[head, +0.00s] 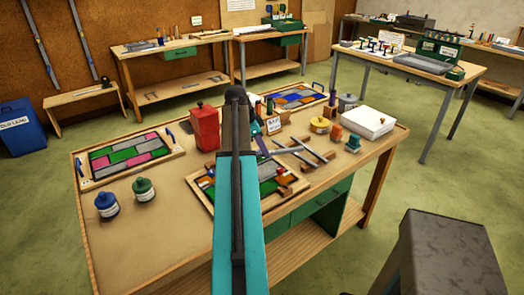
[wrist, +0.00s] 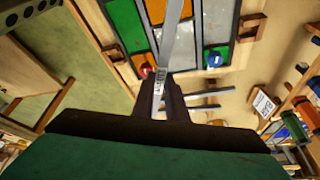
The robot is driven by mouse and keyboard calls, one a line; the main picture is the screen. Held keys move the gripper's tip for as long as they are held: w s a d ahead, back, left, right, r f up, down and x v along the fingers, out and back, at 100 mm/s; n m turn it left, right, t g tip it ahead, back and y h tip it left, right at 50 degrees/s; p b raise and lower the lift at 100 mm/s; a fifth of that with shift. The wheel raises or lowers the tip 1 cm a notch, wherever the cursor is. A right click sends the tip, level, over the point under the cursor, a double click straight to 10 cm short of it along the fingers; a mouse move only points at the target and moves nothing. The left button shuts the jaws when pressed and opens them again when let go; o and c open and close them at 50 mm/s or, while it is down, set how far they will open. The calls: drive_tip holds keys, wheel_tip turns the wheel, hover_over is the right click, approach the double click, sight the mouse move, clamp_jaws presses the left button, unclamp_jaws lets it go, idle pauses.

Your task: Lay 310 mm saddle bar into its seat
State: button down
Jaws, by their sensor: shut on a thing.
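My gripper (wrist: 163,88) is shut on a grey metal bar (wrist: 170,40) with a small white printed label, close to the bar's labelled end. The bar extends upward in the wrist view over a leaded panel (wrist: 128,28) of green, orange and grey glass. I cannot tell whether the bar touches the panel. A red knob (wrist: 146,71) and a blue knob (wrist: 212,61) show on either side of the bar. In the head view my arm hides part of this framed panel (head: 272,171) and most of the gripper. The seat cannot be made out clearly.
Loose grey bars (head: 305,152) lie right of the panel. A red container (head: 204,127), a white box (head: 364,122) and a second panel (head: 128,155) share the bench. Two jars (head: 107,205) (head: 144,190) stand front left. The bench's front-left corner (head: 130,250) is clear.

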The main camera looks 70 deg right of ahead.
drive_tip(key=shift+w+a, duration=0.25)
drive_tip(key=shift+w, duration=0.3)
drive_tip(key=w+a+r+n+t+h+b, duration=0.1)
drive_tip(key=w+a+n+t, duration=0.2)
drive_tip(key=w+a+n, duration=0.8)
drive_tip(key=w+a+r+n+t+h, duration=0.1)
drive_tip(key=w+a+r+n+t, duration=0.15)
drive_tip(key=w+a, duration=1.5)
drive_tip(key=w+a+n+t+y, duration=0.1)
drive_tip(key=w+a+n, duration=0.2)
drive_tip(key=a, duration=0.9)
drive_tip(key=w+a+r+n+t+y, duration=0.1)
drive_tip(key=w+a+n+y, duration=0.1)
drive_tip(key=a+n, duration=0.5)
drive_tip(key=w+a+n+t+y+b, duration=0.1)
drive_tip(key=w+a+n, duration=0.4)
drive_tip(key=a, duration=1.4)
drive_tip(key=shift+a+r+y, duration=0.15)
drive_tip(key=shift+r+y, duration=0.15)
drive_tip(key=shift+r, duration=0.05)
drive_tip(key=shift+n, duration=0.25)
